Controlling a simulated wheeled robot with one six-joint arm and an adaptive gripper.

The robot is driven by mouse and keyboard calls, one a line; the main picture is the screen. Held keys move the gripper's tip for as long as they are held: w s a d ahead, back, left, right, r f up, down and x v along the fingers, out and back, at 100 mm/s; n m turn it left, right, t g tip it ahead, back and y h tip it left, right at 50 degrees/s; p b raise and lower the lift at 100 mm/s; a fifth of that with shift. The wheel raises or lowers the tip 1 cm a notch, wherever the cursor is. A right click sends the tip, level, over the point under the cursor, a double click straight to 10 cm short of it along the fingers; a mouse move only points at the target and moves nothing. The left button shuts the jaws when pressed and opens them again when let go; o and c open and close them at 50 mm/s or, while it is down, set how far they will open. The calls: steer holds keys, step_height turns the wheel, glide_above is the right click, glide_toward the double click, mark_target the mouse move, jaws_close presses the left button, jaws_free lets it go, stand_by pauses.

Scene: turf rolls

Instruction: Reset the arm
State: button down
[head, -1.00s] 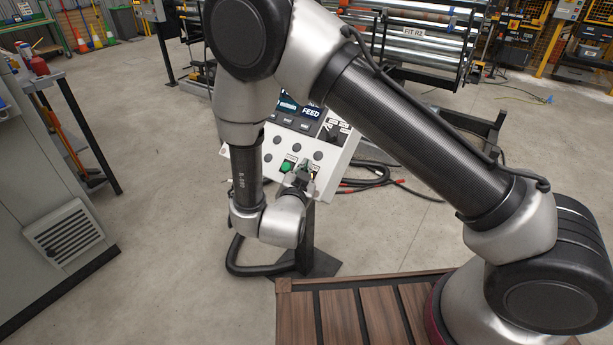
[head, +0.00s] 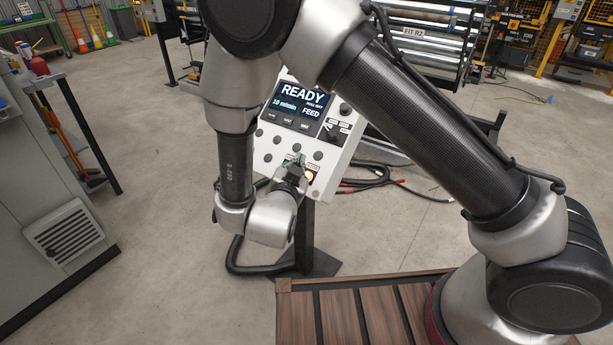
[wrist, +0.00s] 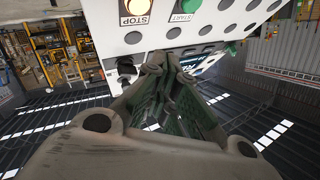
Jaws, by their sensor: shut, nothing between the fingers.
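My gripper (head: 292,172) is shut and empty. In the head view it is in front of the lower part of a white control panel (head: 327,157). The panel's screen (head: 302,104) reads READY, 10 m/min and FEED. A lit amber-white stop button (head: 310,176) shows just right of the gripper, and the green start button is mostly hidden behind it. In the wrist view the shut fingertips (wrist: 168,60) are close to the panel, with the lit STOP button (wrist: 134,8) and the green START button (wrist: 188,6) at the top. I cannot tell whether the fingers touch the panel.
The panel stands on a dark post with a floor base (head: 318,264). A slatted wooden deck (head: 335,312) lies at my base. Cables (head: 375,177) lie behind the panel. A grey cabinet (head: 45,200) is at the left. The floor between is clear.

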steer(key=s+a+f+n+g+y, duration=0.3)
steer(key=a+f+n+g+y, duration=0.15)
steer(key=f, duration=0.55)
steer(key=s+a+n+g+y, duration=0.2)
steer(key=s+a+n+g, duration=0.1)
steer(key=s+g, duration=0.3)
steer(key=s+d+r+h, duration=0.1)
steer(key=s+d+r, duration=0.3)
steer(key=d+r, duration=0.7)
steer(key=s+d+r+h, duration=0.1)
steer(key=s+d+r, duration=0.4)
steer(key=d+r, duration=0.6)
steer(key=s+d+r+h, duration=0.1)
steer(key=s+d+r, duration=0.3)
steer(key=d+r, duration=0.8)
steer(key=d+g, duration=0.1)
steer(key=d, duration=0.7)
steer(key=shift+s+d, duration=0.2)
steer(key=shift+s, duration=0.05)
